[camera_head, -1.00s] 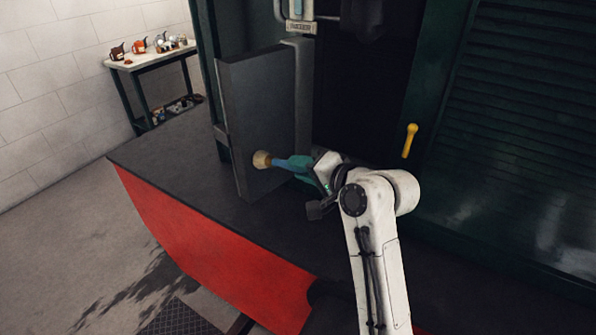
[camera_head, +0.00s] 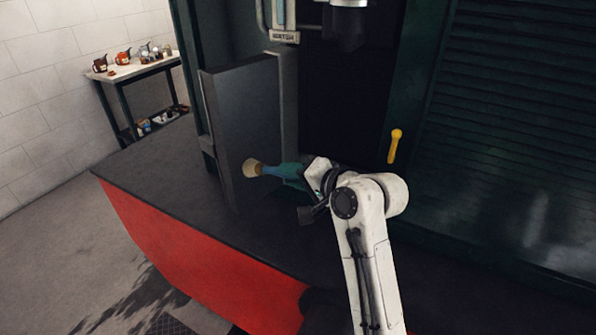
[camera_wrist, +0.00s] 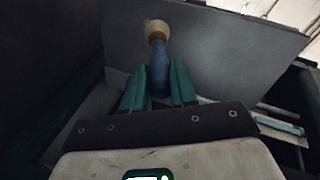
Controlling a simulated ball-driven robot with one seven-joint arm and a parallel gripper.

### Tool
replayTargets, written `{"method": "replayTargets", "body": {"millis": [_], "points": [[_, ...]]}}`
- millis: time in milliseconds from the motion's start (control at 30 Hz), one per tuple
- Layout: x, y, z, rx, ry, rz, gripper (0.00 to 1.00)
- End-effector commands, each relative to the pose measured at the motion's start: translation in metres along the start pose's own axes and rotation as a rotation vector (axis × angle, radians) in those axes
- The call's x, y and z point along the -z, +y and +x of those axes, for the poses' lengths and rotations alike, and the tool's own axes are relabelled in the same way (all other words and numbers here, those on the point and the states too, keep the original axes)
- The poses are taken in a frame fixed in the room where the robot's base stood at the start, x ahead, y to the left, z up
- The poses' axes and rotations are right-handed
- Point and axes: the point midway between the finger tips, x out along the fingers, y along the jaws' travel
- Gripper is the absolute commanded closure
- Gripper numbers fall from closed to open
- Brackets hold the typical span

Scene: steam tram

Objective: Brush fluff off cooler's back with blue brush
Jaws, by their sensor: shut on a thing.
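My gripper (camera_head: 290,171) is shut on the blue handle of a brush (camera_head: 268,170) with a round tan bristle head. In the wrist view the brush (camera_wrist: 158,65) points away from the green fingers (camera_wrist: 158,88), its head in front of a flat grey panel (camera_wrist: 215,50). In the head view this upright grey panel (camera_head: 240,110) looks to be the cooler's back, but I cannot be sure. The bristle head overlaps the panel's lower part; I cannot tell whether it touches. I cannot make out any fluff on the panel.
The panel stands on a dark platform (camera_head: 150,165) with a red front (camera_head: 200,255). A side table (camera_head: 130,68) with several small pots stands back left.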

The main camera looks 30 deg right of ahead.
Motion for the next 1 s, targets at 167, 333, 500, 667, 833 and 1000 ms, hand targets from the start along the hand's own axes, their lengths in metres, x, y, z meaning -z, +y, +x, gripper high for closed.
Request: {"method": "replayTargets", "body": {"millis": [167,333,500,667,833,1000], "points": [[-0.011,-0.005,0.001,0.003,-0.003,-0.001,1.0],[-0.017,-0.007,0.001,0.005,-0.005,-0.002,1.0],[-0.029,-0.011,0.0,0.005,-0.005,-0.002,1.0],[-0.04,-0.014,-0.001,0.004,-0.005,-0.002,1.0],[-0.042,-0.015,-0.002,0.004,-0.002,-0.001,1.0],[-0.041,-0.014,-0.002,0.003,-0.001,-0.001,1.0]]}}
